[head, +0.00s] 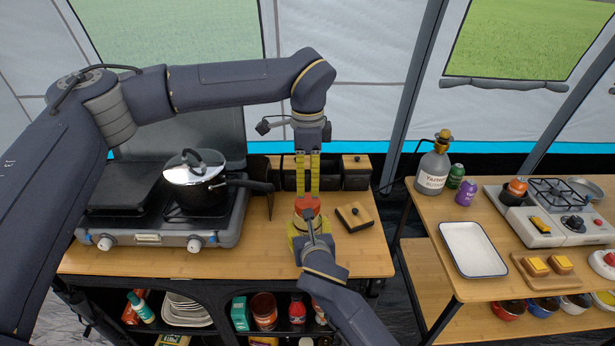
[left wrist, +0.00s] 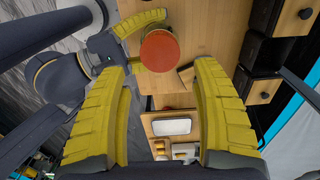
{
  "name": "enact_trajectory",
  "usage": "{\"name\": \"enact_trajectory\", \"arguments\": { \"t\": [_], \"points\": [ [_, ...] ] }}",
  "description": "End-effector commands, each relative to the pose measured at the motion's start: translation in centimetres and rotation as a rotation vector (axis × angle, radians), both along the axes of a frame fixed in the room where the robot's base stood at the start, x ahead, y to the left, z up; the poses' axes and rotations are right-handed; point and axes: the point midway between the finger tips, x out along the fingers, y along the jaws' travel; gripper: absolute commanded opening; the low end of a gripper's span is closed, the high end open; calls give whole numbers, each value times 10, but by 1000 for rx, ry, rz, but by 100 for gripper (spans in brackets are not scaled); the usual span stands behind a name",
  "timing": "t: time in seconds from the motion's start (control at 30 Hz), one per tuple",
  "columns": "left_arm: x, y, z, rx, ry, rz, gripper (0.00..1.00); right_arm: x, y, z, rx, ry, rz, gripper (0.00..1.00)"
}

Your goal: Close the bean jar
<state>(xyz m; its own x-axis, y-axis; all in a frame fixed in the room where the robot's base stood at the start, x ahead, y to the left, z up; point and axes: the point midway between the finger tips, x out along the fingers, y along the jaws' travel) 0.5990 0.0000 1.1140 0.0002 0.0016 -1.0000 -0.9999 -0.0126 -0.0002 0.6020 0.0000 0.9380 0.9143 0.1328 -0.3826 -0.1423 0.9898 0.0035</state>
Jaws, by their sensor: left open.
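I cannot tell if the top is a lid or the contents. In the left wrist view the jar (left wrist: 159,50) sits ahead, between and beyond my fingertips. My left gripper (head: 307,188) is open, pointing down just above the jar; its fingers (left wrist: 162,70) hold nothing. My right gripper (head: 308,228) has its yellow fingers around the jar's sides; their grip is partly hidden. A square wooden lid with a dark knob (head: 355,216) lies right of the jar.
Dark boxes (head: 355,172) stand behind the jar, some with wooden knobbed tops. A stove (head: 150,232) with a steel pot (head: 194,180) is at the left. Another table at the right carries a white tray (head: 473,248) and a bottle (head: 433,168). The table's front right is clear.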

Motion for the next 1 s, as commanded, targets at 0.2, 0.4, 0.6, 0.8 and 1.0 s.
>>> {"name": "enact_trajectory", "arguments": {
  "t": [0.2,0.4,0.6,0.8,1.0],
  "points": [
    [0,0,-6,0,2,-1,65,0,0,1,0,-1,0,0],
    [-1,0,-29,1,2,-2,65,0,0,1,0,-1,0,0],
    [-1,0,-54,1,3,-1,65,0,0,1,1,-1,0,0],
    [0,0,-72,0,2,-1,65,0,0,1,1,-1,0,0],
    [0,0,-79,0,1,-1,65,0,0,1,0,-1,0,0]
  ]
}}
